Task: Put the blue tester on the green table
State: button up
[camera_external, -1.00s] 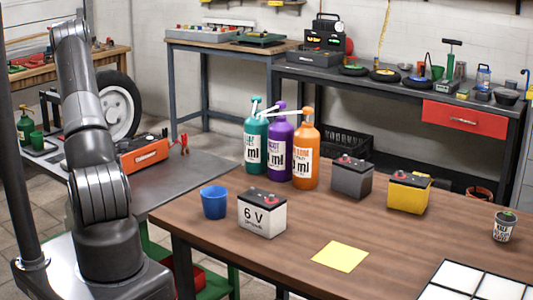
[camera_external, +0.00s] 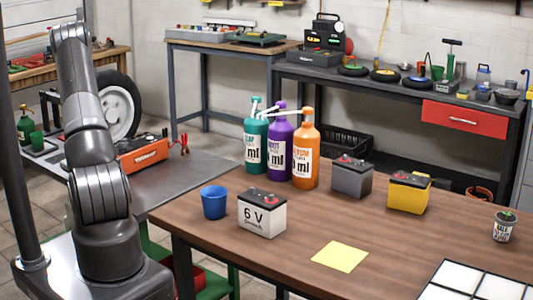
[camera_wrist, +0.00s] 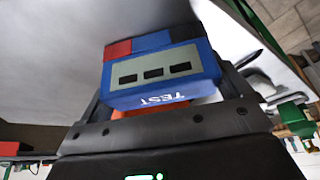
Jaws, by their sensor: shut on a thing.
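The blue tester (camera_wrist: 163,78) fills the middle of the wrist view. It has a grey panel with three dark slots, a white TEST label that reads upside down, and red at one corner. My gripper (camera_wrist: 166,90) is shut on it, with a dark finger at each side. In the external view my gripper and the tester do not show; only my arm does. No plainly green tabletop shows there. A grey-topped bench (camera_external: 198,158) at the left has green parts below it; I cannot tell whether it is the green table.
On the bench is an orange-and-black box (camera_external: 143,150). The brown table (camera_external: 240,262) holds a blue cup (camera_external: 214,203), several batteries, three bottles and a yellow note (camera_external: 341,257). A pale surface (camera_wrist: 45,60) lies behind the tester, with a green object (camera_wrist: 290,112) at the right.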

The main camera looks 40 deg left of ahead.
jog(key=o, duration=0.8)
jog(key=shift+f, duration=0.1)
jog(key=v, duration=1.1)
jog(key=w+d+r+m, duration=0.2)
jog(key=d+r, duration=0.4)
jog(key=d, duration=0.3)
jog(key=w+d+r+m+t, duration=0.1)
jog(key=w+d+r, duration=0.1)
jog(key=d+r, duration=0.65)
jog(key=w+d+r+m, duration=0.2)
jog(key=d+r, duration=0.3)
jog(key=d, duration=0.6)
jog(key=s+d+r+m+h, duration=0.1)
jog(key=s+d+r, duration=0.1)
jog(key=s+d, duration=0.3)
jog(key=s+d+r+m+t+h, duration=0.1)
jog(key=s+d+r, duration=0.1)
jog(key=s+d, duration=0.4)
jog(key=s+d+r+m+h, duration=0.1)
jog(key=s+d, duration=0.4)
jog(key=d, duration=0.6)
jog(key=shift+s+d+r+m, duration=0.2)
jog(key=shift+d+r+m, duration=0.05)
jog(key=shift+r+m, duration=0.25)
